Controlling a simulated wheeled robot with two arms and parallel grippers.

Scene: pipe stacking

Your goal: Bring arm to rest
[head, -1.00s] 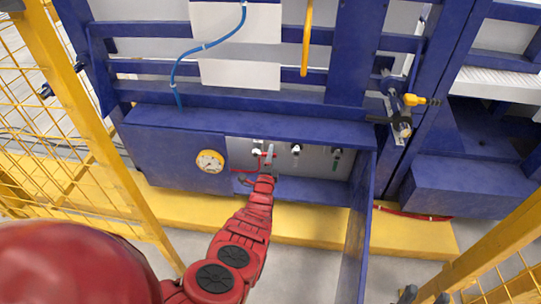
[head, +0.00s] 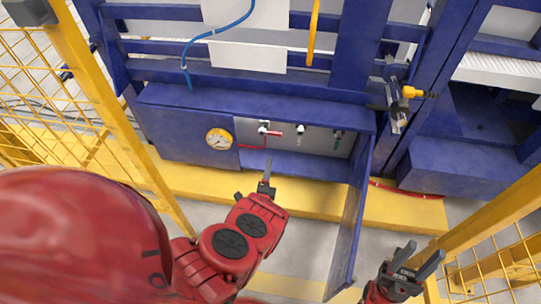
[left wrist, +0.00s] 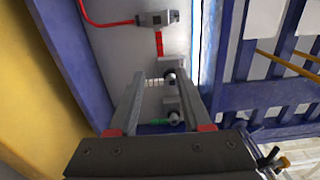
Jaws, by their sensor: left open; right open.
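My left arm is red, and its left gripper (head: 266,178) is in front of and below the open blue cabinet (head: 190,150), apart from it. In the left wrist view its two fingers (left wrist: 155,100) are spread with nothing between them. Beyond the fingers is the grey panel with a red handle (left wrist: 159,44) and small valves. My right gripper (head: 415,262) is at the lower right of the head view, its dark fingers open and empty.
The cabinet holds a dial gauge (head: 219,139), a red-handled valve (head: 273,133) and a green-tipped fitting (head: 338,140). Its door (head: 350,225) hangs open between my grippers. A yellow mesh fence (head: 105,120) stands left, another (head: 490,240) right. Open floor lies below.

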